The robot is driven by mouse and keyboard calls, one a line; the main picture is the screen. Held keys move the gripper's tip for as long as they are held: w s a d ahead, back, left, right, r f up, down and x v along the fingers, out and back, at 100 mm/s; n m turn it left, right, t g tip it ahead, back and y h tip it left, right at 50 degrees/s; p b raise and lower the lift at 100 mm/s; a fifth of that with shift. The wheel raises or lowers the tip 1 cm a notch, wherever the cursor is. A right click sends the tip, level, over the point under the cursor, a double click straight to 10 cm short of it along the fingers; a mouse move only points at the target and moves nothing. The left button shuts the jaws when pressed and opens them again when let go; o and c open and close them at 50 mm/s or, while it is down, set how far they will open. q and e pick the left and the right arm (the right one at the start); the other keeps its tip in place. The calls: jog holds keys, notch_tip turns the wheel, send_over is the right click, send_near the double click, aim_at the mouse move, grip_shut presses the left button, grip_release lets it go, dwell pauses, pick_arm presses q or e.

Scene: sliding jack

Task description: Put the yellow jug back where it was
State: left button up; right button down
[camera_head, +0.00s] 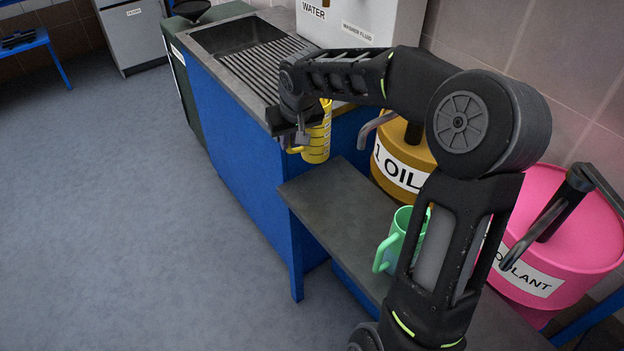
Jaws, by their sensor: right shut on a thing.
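The yellow jug (318,136) is in the camera_head view, right of the middle. It has dark markings on its side and looks roughly upright. My right gripper (298,140) is shut on it at its left side and holds it beside the front corner of the blue sink cabinet, above the level of the lower grey shelf. My gripper and forearm hide part of the jug's top. My left gripper does not show.
A green jug (399,238) stands on the grey shelf (330,205), partly behind my arm. An orange oil drum (405,160) and a pink coolant drum (560,235) stand behind. The sink counter (245,62) has a ribbed drainboard.

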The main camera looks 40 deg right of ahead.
notch_tip(320, 180, down, 6)
dwell(0.4)
jog(key=shift+f, duration=1.95)
jog(key=shift+f+b, duration=0.15)
jog(key=shift+b, duration=0.2)
jog(key=c, duration=1.5)
grip_release()
jog(key=shift+o, duration=0.2)
jog(key=shift+r, duration=0.2)
jog(key=p+v, duration=0.1)
jog(key=v, duration=1.1)
